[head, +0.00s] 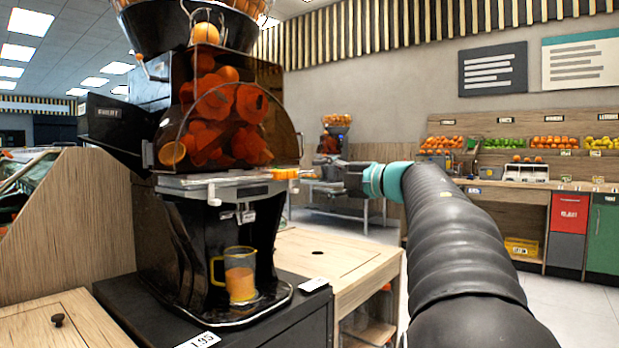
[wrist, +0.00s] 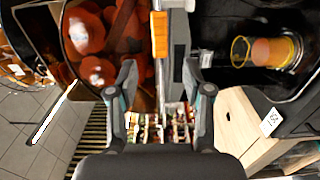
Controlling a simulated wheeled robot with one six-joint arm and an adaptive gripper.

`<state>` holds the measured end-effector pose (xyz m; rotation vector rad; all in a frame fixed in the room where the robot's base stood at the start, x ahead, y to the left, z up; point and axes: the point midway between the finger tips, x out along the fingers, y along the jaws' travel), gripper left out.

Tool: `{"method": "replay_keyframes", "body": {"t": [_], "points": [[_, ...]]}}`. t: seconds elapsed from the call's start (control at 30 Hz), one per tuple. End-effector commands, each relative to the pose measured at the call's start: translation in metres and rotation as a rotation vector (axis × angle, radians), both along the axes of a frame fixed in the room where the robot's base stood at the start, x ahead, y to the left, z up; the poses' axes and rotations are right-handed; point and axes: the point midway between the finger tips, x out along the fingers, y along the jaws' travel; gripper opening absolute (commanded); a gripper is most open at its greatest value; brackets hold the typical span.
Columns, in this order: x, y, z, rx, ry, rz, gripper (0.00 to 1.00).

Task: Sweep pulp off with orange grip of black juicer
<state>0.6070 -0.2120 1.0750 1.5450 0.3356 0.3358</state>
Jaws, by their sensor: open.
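The black juicer (head: 250,228) stands on a dark cabinet, with halved oranges behind its tinted cover. Its orange grip (head: 285,173) sticks out at the right end of the grey tray (head: 215,184) below the cover. My gripper (head: 312,172) is open and just right of the orange grip, at about its height. In the wrist view the orange grip (wrist: 159,34) lies ahead of my open fingers (wrist: 159,72), roughly in line with the gap between them. I see no contact. Pulp on the tray cannot be made out.
A yellow-rimmed jug of juice (head: 240,274) stands under the spout; it also shows in the wrist view (wrist: 265,51). A wooden counter (head: 325,258) lies right of the juicer. Fruit shelves (head: 540,160) stand far back right. Space around my gripper looks clear.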

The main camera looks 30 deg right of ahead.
Motion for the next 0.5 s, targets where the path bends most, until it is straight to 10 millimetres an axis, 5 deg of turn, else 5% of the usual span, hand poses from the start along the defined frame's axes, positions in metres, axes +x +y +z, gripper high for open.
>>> {"method": "replay_keyframes", "body": {"t": [0.37,0.5], "points": [[-0.0064,-0.0027,-0.0001,0.0,0.0,0.001,0.5],[-0.0058,-0.0001,0.0026,0.01,-0.01,-0.007,0.2]]}}
